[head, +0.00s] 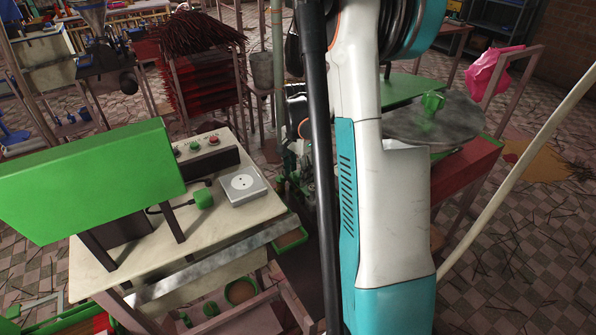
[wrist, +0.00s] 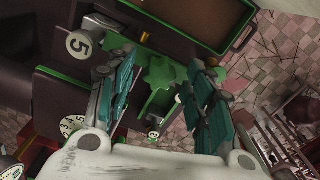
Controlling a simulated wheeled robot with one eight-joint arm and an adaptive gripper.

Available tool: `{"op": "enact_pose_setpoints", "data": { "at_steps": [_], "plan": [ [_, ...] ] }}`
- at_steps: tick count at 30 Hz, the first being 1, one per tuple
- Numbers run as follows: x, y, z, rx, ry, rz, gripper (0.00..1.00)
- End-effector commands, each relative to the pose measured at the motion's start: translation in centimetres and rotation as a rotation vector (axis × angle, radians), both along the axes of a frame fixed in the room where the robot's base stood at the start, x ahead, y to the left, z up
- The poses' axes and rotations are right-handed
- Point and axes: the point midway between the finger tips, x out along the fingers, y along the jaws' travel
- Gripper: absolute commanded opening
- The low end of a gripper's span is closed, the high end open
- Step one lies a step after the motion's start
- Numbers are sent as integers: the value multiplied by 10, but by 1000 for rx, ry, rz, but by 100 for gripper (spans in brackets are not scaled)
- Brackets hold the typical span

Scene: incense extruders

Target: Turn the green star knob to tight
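In the wrist view a green star knob (wrist: 160,75) with lobes shows between the two teal-padded fingers of my gripper (wrist: 164,66). The fingers stand apart, one on each side of it. I see no clear contact, and parts of the knob are hidden by the fingers.
In the wrist view a dial marked 5 (wrist: 79,44) and a numbered dial (wrist: 72,126) lie at the left, and a green-rimmed tray (wrist: 246,30) at the top. In the head view a bench (head: 140,245) with a green panel (head: 90,185) stands at the left.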

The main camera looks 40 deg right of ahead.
Motion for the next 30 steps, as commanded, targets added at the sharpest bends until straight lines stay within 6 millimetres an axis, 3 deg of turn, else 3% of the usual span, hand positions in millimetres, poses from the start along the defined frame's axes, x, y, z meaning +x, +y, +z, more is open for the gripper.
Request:
{"op": "enact_pose_setpoints", "data": {
  "at_steps": [8, 21, 30],
  "plan": [
    [0, 0, 8, 0, 0, 0, 48],
    [0, 0, 90, 0, 0, 0, 48],
    [0, 0, 118, 0, 0, 0, 48]
  ]
}}
